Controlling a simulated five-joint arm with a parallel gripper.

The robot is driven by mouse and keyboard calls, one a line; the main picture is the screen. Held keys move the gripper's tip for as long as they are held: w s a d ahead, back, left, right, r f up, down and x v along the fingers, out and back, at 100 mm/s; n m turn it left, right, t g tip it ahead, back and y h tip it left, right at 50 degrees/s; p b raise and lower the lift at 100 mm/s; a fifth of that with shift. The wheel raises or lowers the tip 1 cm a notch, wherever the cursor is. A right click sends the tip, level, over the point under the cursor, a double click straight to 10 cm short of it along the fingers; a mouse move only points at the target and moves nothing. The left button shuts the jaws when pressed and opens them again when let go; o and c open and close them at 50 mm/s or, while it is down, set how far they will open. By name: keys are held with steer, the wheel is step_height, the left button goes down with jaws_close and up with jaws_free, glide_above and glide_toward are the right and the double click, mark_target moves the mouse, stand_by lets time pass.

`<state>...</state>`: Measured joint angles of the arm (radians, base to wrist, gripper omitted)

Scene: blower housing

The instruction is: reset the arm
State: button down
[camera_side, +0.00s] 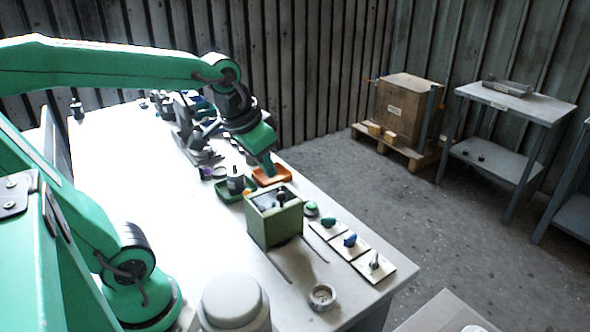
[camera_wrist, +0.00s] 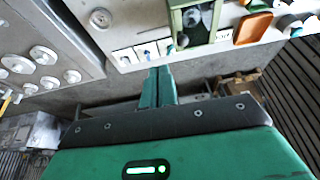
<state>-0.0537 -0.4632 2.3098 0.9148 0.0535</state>
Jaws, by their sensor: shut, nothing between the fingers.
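My gripper (camera_side: 269,170) is in the side view, pointing down above the far part of the white table, beyond the green box and near the orange tray. Its fingers look closed together. In the wrist view the two green fingers (camera_wrist: 158,88) lie side by side with nothing visible between them. The green open-topped box (camera_side: 272,218) stands on the table with a dark knob on top. It also shows at the top of the wrist view (camera_wrist: 194,22). I cannot tell the exact height of my gripper above the table.
An orange tray (camera_side: 271,176) and a green tray (camera_side: 229,196) sit behind the box. Plates with blue, green and grey knobs (camera_side: 350,247) line the table's right edge. A small round ring (camera_side: 322,297) lies nearer the front. The white table (camera_side: 125,175) is clear at left.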

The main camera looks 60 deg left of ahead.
steer(key=s+d+t, duration=0.1)
steer(key=s, duration=0.5)
steer(key=shift+d+f, duration=0.25)
steer(key=shift+f, duration=0.1)
steer(key=c, duration=1.7)
jaws_free()
steer(key=shift+w, duration=0.1)
steer(key=o, duration=0.7)
steer(key=shift+w+a+r, duration=0.15)
steer(key=shift+w+r, duration=0.05)
steer(key=shift+w, duration=0.1)
steer(key=o, duration=1)
steer(key=w+n, duration=0.1)
steer(key=w+a+r+n, duration=0.1)
steer(key=shift+w+a+r+g, duration=0.1)
steer(key=shift+w+r+g, duration=0.1)
steer(key=shift+w+g, duration=0.15)
steer(key=w+a+r+n+g, duration=0.1)
steer(key=w+a+n, duration=0.2)
steer(key=w, duration=0.2)
steer(key=w+a+n+g, duration=0.1)
steer(key=w+a+n, duration=0.2)
steer(key=w+n, duration=0.15)
steer(key=w+a+f+n+g, duration=0.2)
steer(key=w+a+f+n, duration=0.6)
steer(key=w+a, duration=0.4)
steer(key=shift+a+f+g, duration=0.35)
steer(key=shift+a+f, duration=0.1)
steer(key=shift+a, duration=0.35)
